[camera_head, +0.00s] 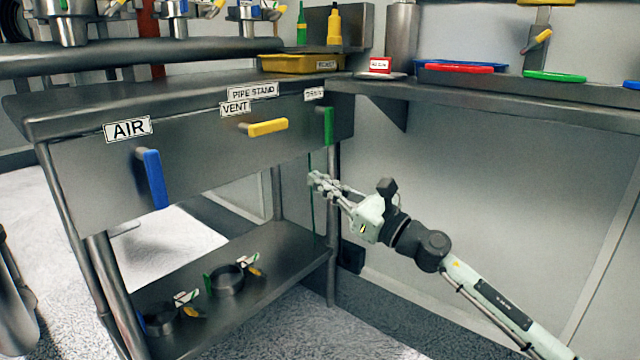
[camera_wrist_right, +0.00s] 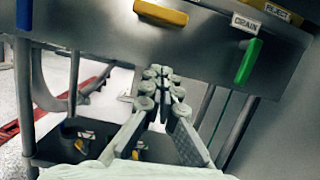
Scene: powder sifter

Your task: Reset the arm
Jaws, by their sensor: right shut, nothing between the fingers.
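My right gripper (camera_head: 318,181) is in front of the steel bench (camera_head: 85,165), a little below and beside the green drain handle (camera_head: 328,127). Its fingers are together with nothing between them. In the right wrist view the gripper (camera_wrist_right: 158,72) points toward the bench's front panel, below the yellow handle (camera_wrist_right: 161,12) and left of the green handle (camera_wrist_right: 248,61). My right arm reaches in from the lower right. No left gripper shows in either view.
The panel also carries a blue handle (camera_head: 153,179) under the AIR label. A lower shelf (camera_head: 275,255) holds round metal fittings. A yellow tray (camera_head: 290,64) and a red-and-white labelled item (camera_head: 380,66) stand on top. The wall right of the arm is clear.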

